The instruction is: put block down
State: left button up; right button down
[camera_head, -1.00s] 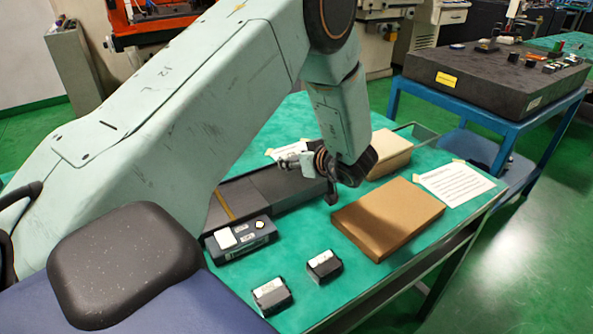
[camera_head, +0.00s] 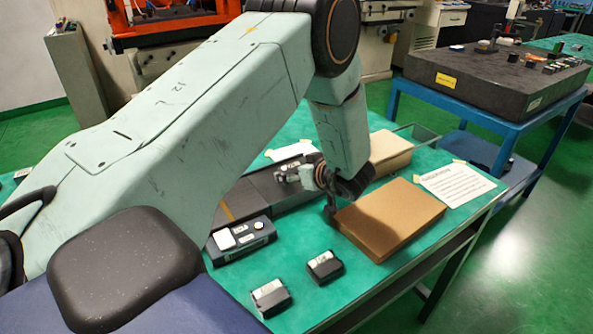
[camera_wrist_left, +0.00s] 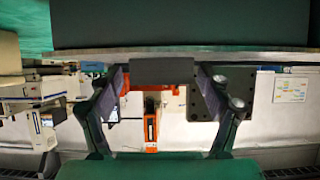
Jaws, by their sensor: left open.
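My left gripper (camera_head: 308,190) hangs over the green table, above the dark grey slab and left of the brown box. It is open. In the left wrist view a small dark grey block (camera_wrist_left: 162,71) shows between the two spread fingers, in front of the edge of a large dark slab (camera_wrist_left: 180,24). I cannot tell whether the block touches the slab or a finger. In the head view I cannot make this block out; the gripper and arm hide that spot. My right gripper is not in view.
Two small black blocks with white labels (camera_head: 270,297) (camera_head: 324,266) stand at the table's front. A dark blue case (camera_head: 240,241) lies left of them. A brown box (camera_head: 391,222), a tan box (camera_head: 388,153) and a paper sheet (camera_head: 455,184) are to the right.

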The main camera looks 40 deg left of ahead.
pick_arm(q)
jog(key=shift+s+r, duration=0.1)
jog(key=shift+r, duration=0.05)
jog(key=shift+d+r, duration=0.2)
jog(key=shift+r, duration=0.05)
jog(key=p+v, duration=0.2)
jog(key=v, duration=0.9)
jog(key=shift+d, duration=0.25)
jog(key=shift+s, duration=0.1)
jog(key=shift+c, duration=0.3)
